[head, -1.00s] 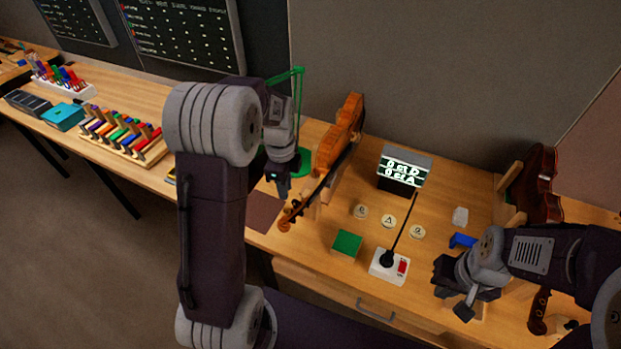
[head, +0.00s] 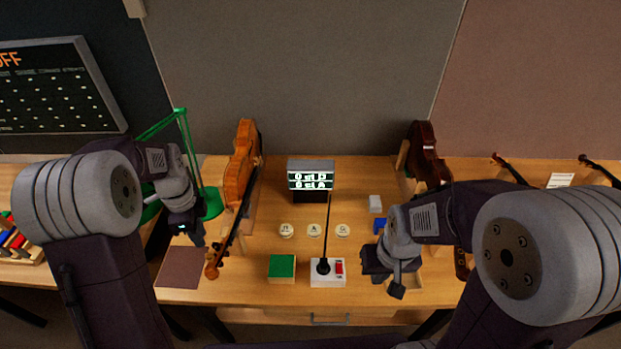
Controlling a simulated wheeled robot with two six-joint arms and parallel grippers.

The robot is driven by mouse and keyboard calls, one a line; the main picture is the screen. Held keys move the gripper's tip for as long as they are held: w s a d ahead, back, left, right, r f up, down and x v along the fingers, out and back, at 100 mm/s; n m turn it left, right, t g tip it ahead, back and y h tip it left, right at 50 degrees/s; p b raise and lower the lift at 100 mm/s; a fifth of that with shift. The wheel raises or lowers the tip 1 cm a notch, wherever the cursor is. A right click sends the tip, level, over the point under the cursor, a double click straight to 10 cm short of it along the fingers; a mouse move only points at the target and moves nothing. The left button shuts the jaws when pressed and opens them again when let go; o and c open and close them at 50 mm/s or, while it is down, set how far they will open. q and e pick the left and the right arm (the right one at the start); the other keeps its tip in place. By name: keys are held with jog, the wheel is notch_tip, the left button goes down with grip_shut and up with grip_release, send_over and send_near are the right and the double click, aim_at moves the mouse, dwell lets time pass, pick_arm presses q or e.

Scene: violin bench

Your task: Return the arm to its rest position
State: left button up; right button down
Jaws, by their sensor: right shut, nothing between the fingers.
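My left gripper (head: 192,235) hangs over the bench near the brown mat (head: 183,268), left of the light violin (head: 241,165). Its fingers are small and dark, and I cannot tell whether they are open or shut. My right gripper (head: 394,285) is above the bench right of the white switch box (head: 328,279). It is shut and holds nothing. A dark violin (head: 424,155) stands behind my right arm, which partly hides it.
A small lit display (head: 311,179) stands at the back middle. Several round lettered discs (head: 314,230), a green block (head: 281,267) and a blue piece (head: 380,225) lie on the bench (head: 310,306). A green lamp (head: 211,203) stands beside the light violin.

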pick_arm(q)
jog(key=s+d+f+n+b, duration=0.3)
jog(key=s+f+n+b, duration=0.1)
jog(key=n, duration=0.4)
jog(key=s+d+f+n+t+b, duration=0.1)
jog(key=s+d+f+n+b, duration=0.3)
jog(key=s+f+n, duration=0.2)
jog(key=s+n, duration=0.2)
jog(key=n, duration=0.1)
jog(key=shift+s+d+f+b, duration=0.2)
jog(key=shift+s+f+b, duration=0.1)
jog(key=shift+s, duration=0.1)
dwell(1.1)
